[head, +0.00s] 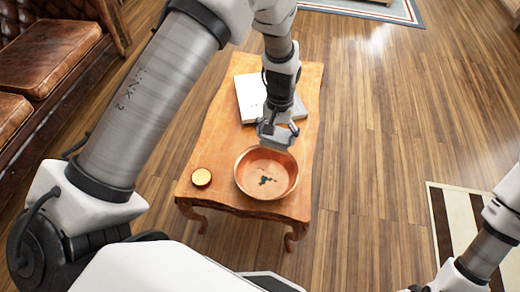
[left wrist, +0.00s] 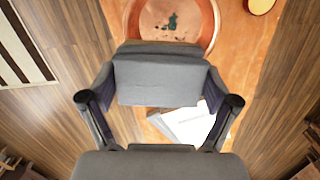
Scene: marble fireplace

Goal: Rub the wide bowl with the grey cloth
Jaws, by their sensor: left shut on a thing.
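The wide bowl (head: 247,180) is copper-coloured and stands on the wooden table, with dark patches on its inside bottom. It also shows at the top of the left wrist view (left wrist: 209,38). My left gripper (head: 272,128) is over the bowl's far side, shut on the grey cloth (head: 279,142). In the left wrist view the cloth (left wrist: 158,82) is a thick grey pad between the fingers and hides part of the bowl's rim. I cannot tell whether the cloth touches the bowl. My right gripper is out of view; only part of that arm shows at lower right.
The wooden table (head: 226,150) also carries a small round yellow-topped item (head: 201,177) left of the bowl and a white book-like object (head: 250,97) behind the gripper. A brown leather sofa (head: 50,58) is at left. A striped rug (head: 462,225) lies at right on open wooden floor.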

